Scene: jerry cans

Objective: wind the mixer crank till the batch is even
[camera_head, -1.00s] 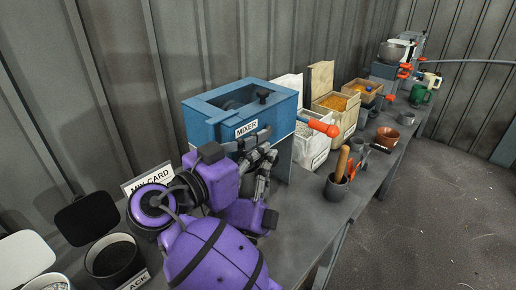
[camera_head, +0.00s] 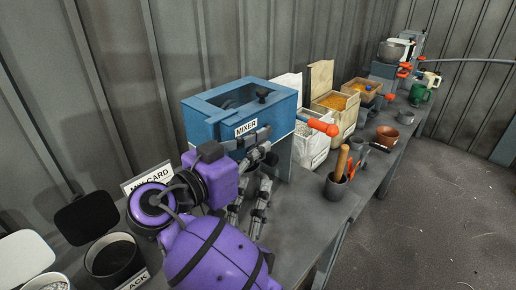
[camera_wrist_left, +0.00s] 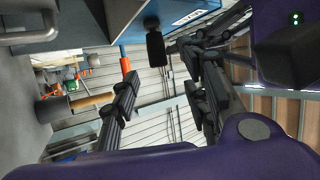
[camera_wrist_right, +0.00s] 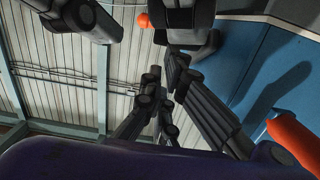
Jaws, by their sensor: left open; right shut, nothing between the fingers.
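The blue mixer (camera_head: 215,127) stands on the bench against the wall. An orange-ended handle (camera_head: 323,127) sticks out on its right side; I cannot tell for sure that it is the crank. My left gripper (camera_head: 254,185) is open and empty, below the mixer's front, apart from the handle. In the left wrist view its fingers (camera_wrist_left: 165,95) are spread, with a black knob (camera_wrist_left: 155,48) under the mixer beyond them. My right gripper (camera_head: 270,143) is shut and empty near the mixer's label; its fingertips (camera_wrist_right: 162,90) also show in the right wrist view. The batch inside is not readable.
A dark cup with a wooden-handled tool (camera_head: 338,187) stands right of the mixer. Open bins (camera_head: 337,112) stand behind it, with a brown bowl (camera_head: 387,136) further along. A mix card (camera_head: 150,180) and a black pot (camera_head: 113,258) are at the left. The bench front right is narrow.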

